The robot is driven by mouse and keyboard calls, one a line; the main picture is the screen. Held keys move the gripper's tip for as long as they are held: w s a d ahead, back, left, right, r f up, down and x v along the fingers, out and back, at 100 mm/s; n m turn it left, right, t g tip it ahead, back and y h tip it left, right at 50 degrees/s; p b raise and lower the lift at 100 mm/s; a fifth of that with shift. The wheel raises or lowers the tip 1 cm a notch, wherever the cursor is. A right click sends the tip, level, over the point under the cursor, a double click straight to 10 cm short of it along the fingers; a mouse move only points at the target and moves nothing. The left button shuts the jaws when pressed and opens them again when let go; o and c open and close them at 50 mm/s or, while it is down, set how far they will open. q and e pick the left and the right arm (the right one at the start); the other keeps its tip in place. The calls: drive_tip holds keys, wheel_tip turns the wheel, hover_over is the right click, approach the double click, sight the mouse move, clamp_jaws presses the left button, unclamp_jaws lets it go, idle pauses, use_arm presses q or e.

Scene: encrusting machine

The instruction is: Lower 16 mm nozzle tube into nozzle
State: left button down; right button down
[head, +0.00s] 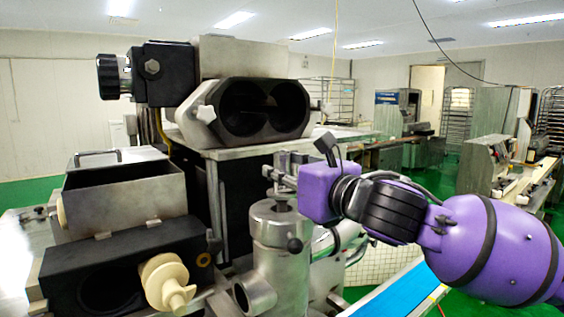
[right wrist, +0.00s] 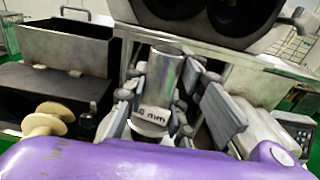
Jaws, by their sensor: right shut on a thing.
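The nozzle (head: 281,250) is an upright steel cylinder with an open top and a dark knob on its side. My right gripper (head: 284,172) is directly above it, shut on the steel nozzle tube. In the right wrist view the tube (right wrist: 165,75) stands between the fingers of the right gripper (right wrist: 165,100). A label on it reads "6 mm", with its start hidden. In the head view the fingers cover much of the tube; its lower end is at the nozzle's opening, and how far it is inside cannot be told. My left gripper is not in view.
The encrusting machine's steel head with two round openings (head: 262,108) stands behind the nozzle. A steel hopper (head: 125,198) and a cream screw-shaped part (head: 165,282) are at left. A blue conveyor belt (head: 397,292) runs at lower right.

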drive_tip(key=shift+f, duration=1.2)
drive_tip(key=c, duration=1.4)
unclamp_jaws()
drive_tip(key=shift+o, duration=1)
drive_tip(key=shift+f, duration=0.1)
